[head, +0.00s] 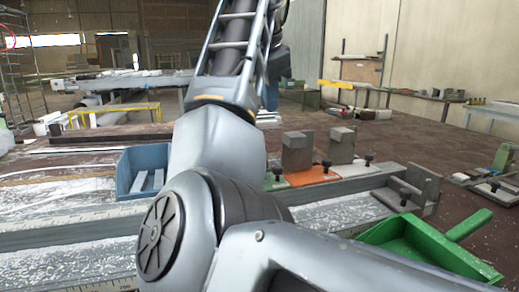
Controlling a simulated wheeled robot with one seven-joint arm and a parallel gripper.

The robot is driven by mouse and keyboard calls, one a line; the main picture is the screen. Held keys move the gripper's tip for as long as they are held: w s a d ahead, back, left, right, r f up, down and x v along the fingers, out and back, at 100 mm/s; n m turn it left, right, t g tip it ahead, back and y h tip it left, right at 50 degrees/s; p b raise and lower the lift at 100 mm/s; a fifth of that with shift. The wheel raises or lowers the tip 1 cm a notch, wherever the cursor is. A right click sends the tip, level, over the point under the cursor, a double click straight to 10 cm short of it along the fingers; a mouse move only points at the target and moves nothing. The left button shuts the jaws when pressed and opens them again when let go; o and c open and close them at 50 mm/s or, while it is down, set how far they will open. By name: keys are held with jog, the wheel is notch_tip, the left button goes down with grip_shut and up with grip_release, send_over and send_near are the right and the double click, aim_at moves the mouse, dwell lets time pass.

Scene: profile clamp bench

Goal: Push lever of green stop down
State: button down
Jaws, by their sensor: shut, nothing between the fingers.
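The green stop (276,183) shows only in part at the middle of the head view, on the bench beside the orange stop (313,175). My arm hides its left part. A small black knob (278,173) stands over the green part; I cannot tell whether it is the lever or whether it is up or down. Grey upright blocks (296,152) stand behind the coloured plates. My gripper is not in view; my arm rises through the middle of the picture and runs out at the top.
A blue bin (141,171) stands left of my arm. A grey end bracket (410,190) stands at the right end of the bench. A green dustpan (425,243) is at the front right. Another fixture with a green part (501,159) is at the far right. Brown floor is open behind.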

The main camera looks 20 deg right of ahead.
send_over(266, 159)
jog(key=s, duration=0.2)
notch_tip(266, 159, down, 10)
jog(key=shift+w+f, duration=0.1)
jog(key=shift+w+a+f, duration=0.1)
jog(key=shift+w+f, duration=0.4)
jog(key=shift+w, duration=0.25)
jog(key=shift+w+r+g+p, duration=0.2)
jog(key=shift+g+p, duration=0.1)
jog(key=shift+p, duration=0.25)
